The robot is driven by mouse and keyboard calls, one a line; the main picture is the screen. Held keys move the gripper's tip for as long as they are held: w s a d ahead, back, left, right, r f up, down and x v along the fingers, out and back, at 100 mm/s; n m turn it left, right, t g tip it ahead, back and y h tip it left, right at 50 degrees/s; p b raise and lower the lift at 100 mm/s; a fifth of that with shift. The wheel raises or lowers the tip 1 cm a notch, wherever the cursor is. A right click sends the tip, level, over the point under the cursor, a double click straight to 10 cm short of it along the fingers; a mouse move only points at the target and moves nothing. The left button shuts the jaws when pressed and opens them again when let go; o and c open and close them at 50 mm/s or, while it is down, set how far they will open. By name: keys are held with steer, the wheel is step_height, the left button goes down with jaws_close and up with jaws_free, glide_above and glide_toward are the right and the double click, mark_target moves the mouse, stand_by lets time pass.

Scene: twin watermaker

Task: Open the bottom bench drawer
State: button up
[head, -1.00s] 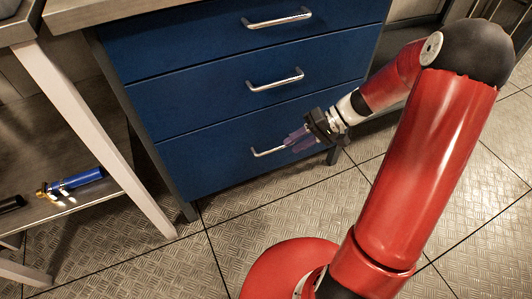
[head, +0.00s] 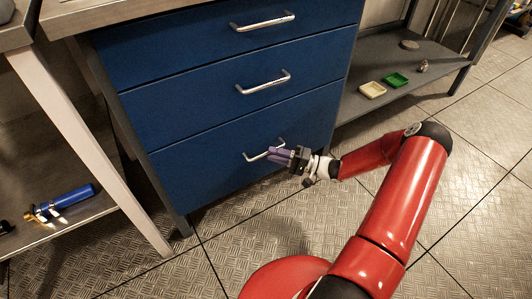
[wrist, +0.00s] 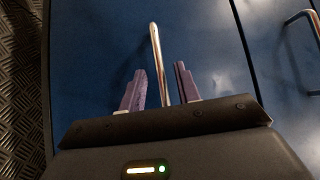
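The bottom drawer (head: 205,185) is the lowest of the blue drawer fronts in the bench, flush with the fronts above it. Its silver bar handle (head: 263,155) is partly hidden by my gripper (head: 280,155) in the head view. In the wrist view, the handle (wrist: 158,65) runs between the two purple fingers of my gripper (wrist: 158,85). The fingers stand apart, one on each side of the bar, with a gap to it on both sides. The handle's far end reaches beyond the fingertips.
The middle drawer handle (head: 263,83) and top drawer handle (head: 262,21) are above. A shelf at right holds a green tray (head: 396,80) and a cream tray (head: 372,90). A blue cylinder (head: 75,196) lies on the left lower shelf.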

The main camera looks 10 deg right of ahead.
mark_target(267, 153)
steer(key=shift+x, duration=1.7)
steer(key=shift+c, duration=0.2)
jaws_close()
